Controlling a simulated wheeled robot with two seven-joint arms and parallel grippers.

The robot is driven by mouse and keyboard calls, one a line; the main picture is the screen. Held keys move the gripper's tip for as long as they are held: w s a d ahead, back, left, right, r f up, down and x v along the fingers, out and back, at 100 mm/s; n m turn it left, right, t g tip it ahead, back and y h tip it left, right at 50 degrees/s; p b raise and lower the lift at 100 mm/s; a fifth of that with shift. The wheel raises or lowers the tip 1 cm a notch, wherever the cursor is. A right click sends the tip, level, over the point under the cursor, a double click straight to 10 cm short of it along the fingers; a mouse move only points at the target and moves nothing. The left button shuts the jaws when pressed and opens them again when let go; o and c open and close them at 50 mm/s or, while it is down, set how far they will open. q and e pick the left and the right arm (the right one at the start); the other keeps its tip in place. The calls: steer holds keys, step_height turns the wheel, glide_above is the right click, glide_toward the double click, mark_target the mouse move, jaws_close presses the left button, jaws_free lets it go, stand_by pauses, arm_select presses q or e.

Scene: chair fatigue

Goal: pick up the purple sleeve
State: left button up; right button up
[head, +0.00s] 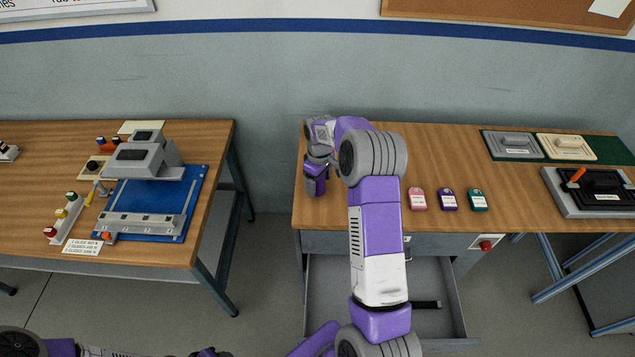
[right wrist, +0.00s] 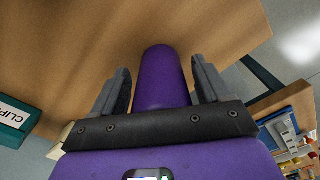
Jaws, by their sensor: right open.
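The purple sleeve (right wrist: 162,76) shows in the right wrist view as a smooth, rounded purple cylinder against the wooden tabletop. It lies between the two grey fingers of my right gripper (right wrist: 160,88). The fingers are open, with a visible gap on each side of the sleeve. Its near end is hidden behind the gripper's dark front bar. In the head view my right gripper (head: 316,186) is at the left end of the right table, and I cannot make out the sleeve apart from the purple gripper. A small part of my left arm shows at the bottom left edge; its jaws cannot be made out.
The right table (head: 520,205) bears pink (head: 418,199), purple (head: 448,199) and teal (head: 478,199) labelled items, and a black-and-grey fixture (head: 592,205) at right. An open drawer (head: 440,285) hangs below. The left table (head: 210,190) holds a blue-based fixture (head: 165,225); a gap separates the tables.

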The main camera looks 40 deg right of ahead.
steer(key=shift+c, duration=0.3)
steer(key=shift+w, duration=0.1)
steer(key=c, duration=1)
steer(key=shift+c, duration=0.2)
